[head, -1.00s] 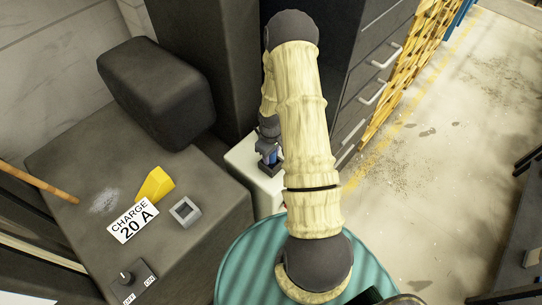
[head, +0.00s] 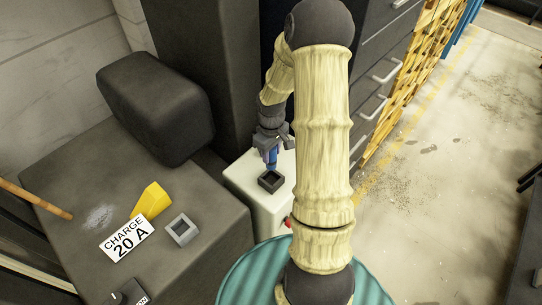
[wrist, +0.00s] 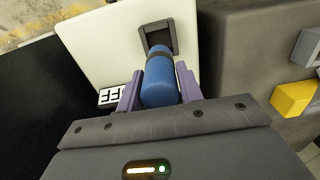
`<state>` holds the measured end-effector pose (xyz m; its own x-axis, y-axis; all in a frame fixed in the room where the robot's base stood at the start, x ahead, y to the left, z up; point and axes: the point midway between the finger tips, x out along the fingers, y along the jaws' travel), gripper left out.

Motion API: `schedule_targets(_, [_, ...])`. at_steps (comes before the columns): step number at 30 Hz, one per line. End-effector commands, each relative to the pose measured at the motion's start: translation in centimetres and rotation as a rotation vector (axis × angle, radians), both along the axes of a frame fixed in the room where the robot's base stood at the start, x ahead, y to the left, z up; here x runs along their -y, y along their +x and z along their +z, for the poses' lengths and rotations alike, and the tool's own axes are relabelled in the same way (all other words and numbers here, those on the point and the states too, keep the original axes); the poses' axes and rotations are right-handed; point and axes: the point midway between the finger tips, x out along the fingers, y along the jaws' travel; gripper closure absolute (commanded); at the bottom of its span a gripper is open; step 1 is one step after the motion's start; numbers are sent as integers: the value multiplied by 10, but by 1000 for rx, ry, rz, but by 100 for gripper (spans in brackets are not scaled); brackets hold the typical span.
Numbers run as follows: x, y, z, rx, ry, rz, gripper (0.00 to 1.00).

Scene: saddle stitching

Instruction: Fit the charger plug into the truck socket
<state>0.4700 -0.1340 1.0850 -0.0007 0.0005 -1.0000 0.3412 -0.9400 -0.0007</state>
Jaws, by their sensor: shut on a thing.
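My gripper (head: 271,148) is shut on the blue charger plug (wrist: 159,88), with a purple finger on each side of it in the wrist view. The plug points away from the wrist, and its dark-banded end overlaps the lower edge of a dark square holder (head: 271,181) on a white box. In the head view the plug stands just above the holder's far side; I cannot tell whether its tip is fully clear. The grey square socket (head: 182,229) sits on the dark truck body to the left, open and empty. It shows partly at the wrist view's right edge (wrist: 309,46).
The white box (head: 243,180) stands beside the truck body (head: 215,215). A yellow wedge (head: 151,200) and a "CHARGE 20 A" label (head: 127,238) lie by the socket. A dark padded block (head: 155,92) rises behind, and a drawer cabinet (head: 372,100) stands to the right.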

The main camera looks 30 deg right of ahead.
Motion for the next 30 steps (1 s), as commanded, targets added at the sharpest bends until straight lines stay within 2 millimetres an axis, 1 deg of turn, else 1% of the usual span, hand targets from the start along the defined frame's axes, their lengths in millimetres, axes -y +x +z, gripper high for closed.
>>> schedule_targets(13, [0,0,0,1,-1,0,92])
schedule_targets(17, [-7,4,-5,1,0,-13,92])
schedule_targets(20, [-22,10,-15,0,0,-47,92])
schedule_targets(23, [-46,20,-29,0,1,-107,92])
schedule_targets(27, [-87,33,-50,-1,0,-213,92])
schedule_targets(30, [-112,40,-60,1,0,-280,92])
